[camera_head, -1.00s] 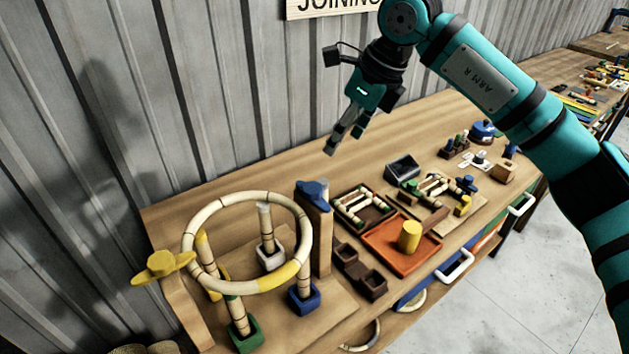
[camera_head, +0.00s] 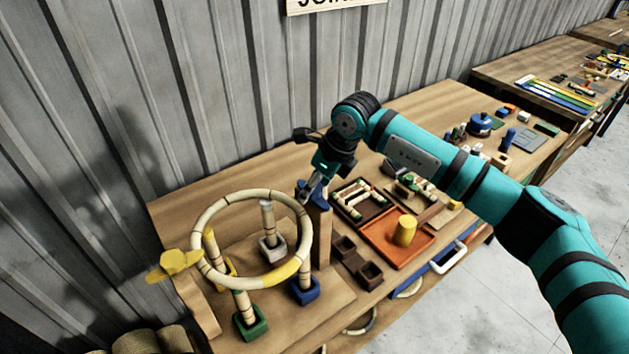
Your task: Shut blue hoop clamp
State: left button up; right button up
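The blue hoop clamp (camera_head: 323,203) sits on top of an upright wooden post (camera_head: 321,240), at the right side of the rattan hoop (camera_head: 213,200). My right gripper (camera_head: 309,194) points down at the clamp from above and partly covers it. Its fingertips overlap the blue part in the picture; I cannot tell whether they touch it or how far apart they are. How far the clamp is closed is also hidden. The hoop lies level above several short rattan posts with coloured feet. My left gripper is not in view.
A yellow clamp (camera_head: 175,262) tops another wooden post at the hoop's left. An orange tray (camera_head: 384,238) with a yellow cylinder (camera_head: 404,230), a dark tray of rattan pieces (camera_head: 343,207) and dark boxes (camera_head: 369,274) lie right of the blue clamp. The wall is behind.

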jog(key=shift+c, duration=0.3)
jog(key=c, duration=1.1)
jog(key=shift+f+m+b, duration=0.1)
jog(key=shift+m+b, duration=0.3)
jog(key=shift+b, duration=0.2)
jog(key=m+h+b, duration=0.1)
jog(key=m+b, duration=0.3)
jog(key=b, duration=0.1)
jog(key=m+t+h+b, duration=0.1)
jog(key=m+h+b, duration=0.1)
jog(key=m+b, duration=0.2)
jog(key=m+t+h+b, duration=0.1)
jog(key=m+b, duration=0.2)
jog(key=b, duration=0.4)
jog(key=shift+a+f+m+b, duration=0.1)
jog(key=shift+a+m+b, duration=0.1)
jog(key=shift+m+b, duration=0.15)
jog(key=m+h+b, duration=0.1)
jog(key=m, duration=0.1)
jog(key=shift+s+m+b, duration=0.1)
jog(key=shift+m+b, duration=0.25)
jog(key=shift+r+m+h+b, duration=0.25)
jog(key=shift+m+h+b, duration=0.45)
jog(key=shift+m, duration=0.7)
